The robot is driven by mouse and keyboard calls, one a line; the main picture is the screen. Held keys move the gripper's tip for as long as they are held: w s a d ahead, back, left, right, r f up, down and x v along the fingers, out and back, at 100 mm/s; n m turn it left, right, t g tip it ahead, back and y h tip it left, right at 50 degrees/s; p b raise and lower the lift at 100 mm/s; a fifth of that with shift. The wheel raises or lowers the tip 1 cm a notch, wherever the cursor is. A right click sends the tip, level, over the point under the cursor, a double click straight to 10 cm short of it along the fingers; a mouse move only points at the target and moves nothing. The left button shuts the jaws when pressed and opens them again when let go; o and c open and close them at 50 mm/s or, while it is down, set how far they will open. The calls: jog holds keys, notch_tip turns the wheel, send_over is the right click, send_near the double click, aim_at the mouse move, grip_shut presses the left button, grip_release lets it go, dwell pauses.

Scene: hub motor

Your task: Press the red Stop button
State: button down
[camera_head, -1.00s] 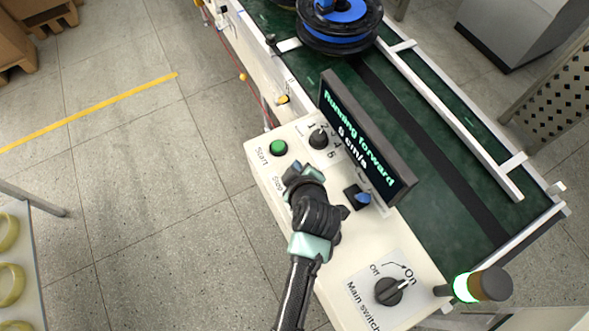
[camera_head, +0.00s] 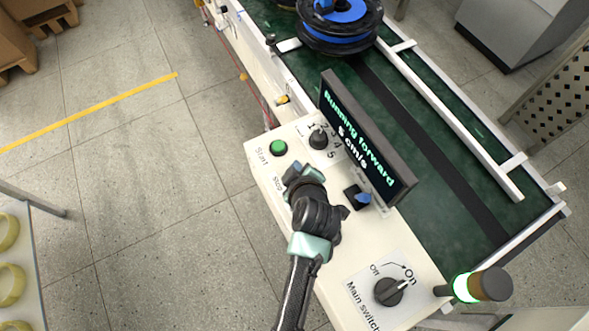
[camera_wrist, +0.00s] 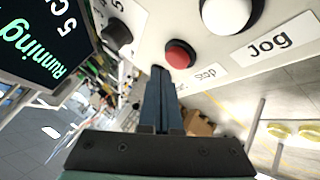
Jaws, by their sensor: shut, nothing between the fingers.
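The red Stop button (camera_wrist: 180,54) shows in the wrist view on the pale control panel, with its "stop" label (camera_wrist: 206,74) beside it. My gripper (camera_wrist: 160,72) is shut and empty, its fingertips close to the button's edge on the left in that view. I cannot tell whether they touch it. In the head view my gripper (camera_head: 299,172) is over the panel (camera_head: 362,249), just right of the "Stop" label, and hides the red button.
The green Start button (camera_head: 278,147), a numbered knob (camera_head: 318,138), a blue-black switch (camera_head: 357,197) and the main switch (camera_head: 389,291) surround my gripper. A white Jog button (camera_wrist: 227,12) is beside the red one. The display (camera_head: 367,138) reads "Running forward" and stands upright behind.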

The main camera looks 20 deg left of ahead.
jog(key=shift+f, duration=0.1)
dwell(0.4)
jog(key=shift+f+b, duration=0.35)
jog(key=shift+b, duration=0.1)
jog(key=shift+f+b, duration=0.5)
jog(key=shift+f, duration=0.1)
dwell(0.5)
dwell(0.4)
jog(key=shift+r+p, duration=0.85)
jog(key=shift+r, duration=0.15)
jog(key=shift+r, duration=0.1)
notch_tip(320, 180, up, 5)
jog(key=p, duration=0.4)
